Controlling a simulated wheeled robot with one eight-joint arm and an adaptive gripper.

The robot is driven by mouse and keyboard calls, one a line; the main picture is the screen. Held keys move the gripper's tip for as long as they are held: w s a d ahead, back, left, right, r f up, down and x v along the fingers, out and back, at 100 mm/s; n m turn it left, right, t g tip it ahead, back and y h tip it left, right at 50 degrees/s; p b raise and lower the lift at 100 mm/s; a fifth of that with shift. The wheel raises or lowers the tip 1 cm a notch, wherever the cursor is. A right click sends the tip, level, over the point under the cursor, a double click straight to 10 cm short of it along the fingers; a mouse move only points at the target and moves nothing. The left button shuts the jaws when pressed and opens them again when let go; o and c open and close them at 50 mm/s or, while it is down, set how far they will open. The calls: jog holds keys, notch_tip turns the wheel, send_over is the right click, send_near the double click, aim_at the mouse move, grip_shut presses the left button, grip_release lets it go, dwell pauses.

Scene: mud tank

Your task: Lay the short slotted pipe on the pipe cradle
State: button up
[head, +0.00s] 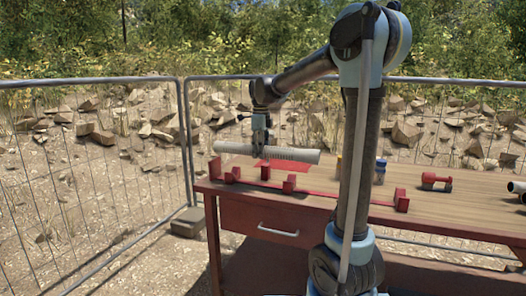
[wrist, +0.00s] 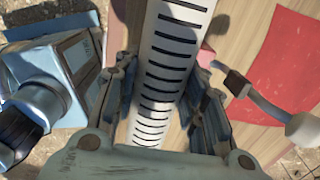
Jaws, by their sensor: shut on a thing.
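The short slotted pipe (head: 294,154) is pale, with a row of dark slots, and lies roughly level in the head view. My gripper (head: 262,142) points down and is shut on it near its middle. In the wrist view the pipe (wrist: 172,50) runs lengthwise between both fingers, slots facing the camera. The red pipe cradle (head: 330,194) stands on the table's left part, with several short upright blocks. The pipe shows above the cradle's left part, apparently clear of its blocks; the exact gap and depth alignment cannot be told.
A red sheet (head: 300,168) lies on the wooden tabletop (head: 460,209) behind the cradle; it also shows in the wrist view (wrist: 287,68). A red fitting (head: 435,181) and a blue item (head: 380,170) stand farther right. Grey pipe pieces (head: 518,188) lie at the right edge. Mesh fencing (head: 90,160) stands behind.

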jog(key=shift+a, duration=0.1)
dwell(0.3)
jog(key=shift+f, duration=4.3)
jog(key=shift+f, duration=0.4)
jog(key=o, duration=1.4)
